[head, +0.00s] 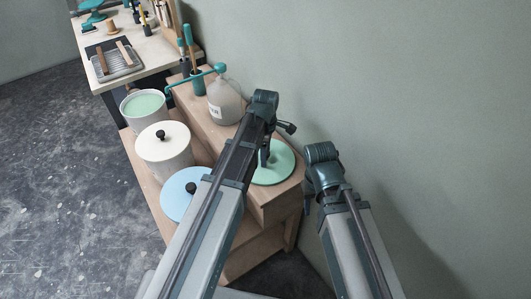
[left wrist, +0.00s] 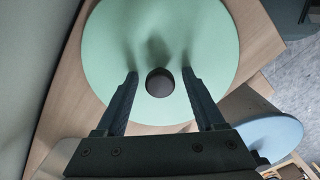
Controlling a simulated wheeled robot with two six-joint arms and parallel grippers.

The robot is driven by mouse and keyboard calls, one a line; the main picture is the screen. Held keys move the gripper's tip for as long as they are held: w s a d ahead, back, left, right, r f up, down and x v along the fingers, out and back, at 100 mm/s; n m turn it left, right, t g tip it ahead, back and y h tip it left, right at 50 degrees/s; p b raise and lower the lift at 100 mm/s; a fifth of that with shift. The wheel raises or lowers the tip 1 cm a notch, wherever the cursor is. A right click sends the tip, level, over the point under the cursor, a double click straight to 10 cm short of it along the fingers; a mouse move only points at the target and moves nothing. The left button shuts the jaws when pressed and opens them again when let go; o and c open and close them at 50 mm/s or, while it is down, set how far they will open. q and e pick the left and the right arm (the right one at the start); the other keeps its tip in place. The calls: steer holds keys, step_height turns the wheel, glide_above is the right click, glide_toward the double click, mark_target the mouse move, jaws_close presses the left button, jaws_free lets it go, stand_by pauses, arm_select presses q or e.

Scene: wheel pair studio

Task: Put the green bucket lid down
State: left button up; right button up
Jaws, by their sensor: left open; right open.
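The green bucket lid (head: 274,167) lies flat on the wooden shelf near its right end. In the left wrist view the lid (left wrist: 215,35) fills the upper middle, with its dark round knob (left wrist: 159,82) in the centre. My left gripper (head: 264,158) is above the lid. In the left wrist view my left gripper (left wrist: 158,80) is open, one finger on each side of the knob, with gaps on both sides. My right gripper (head: 307,205) is right of the shelf, away from the lid; its fingers are mostly hidden.
An open bucket with green contents (head: 145,105), a white-lidded bucket (head: 164,148) and a blue-lidded bucket (head: 183,195) stand on the lower step. A jug (head: 225,102) stands on the shelf (head: 213,130) behind. A workbench (head: 150,58) with a tray is further back.

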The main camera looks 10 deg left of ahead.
arm_select(q)
steer(key=shift+r, duration=0.15)
step_height(320, 180, up, 12)
steer(key=p, duration=1.2)
steer(key=s+d+m, duration=0.3)
steer(key=s+m, duration=0.6)
steer(key=m, duration=0.2)
steer(key=s+d+m+y, duration=0.1)
steer(key=s+d+m, duration=0.2)
steer(key=s+m, duration=0.5)
steer(key=shift+s+d+m, duration=0.15)
steer(key=shift+s+m, duration=0.25)
steer(key=shift+m, duration=1)
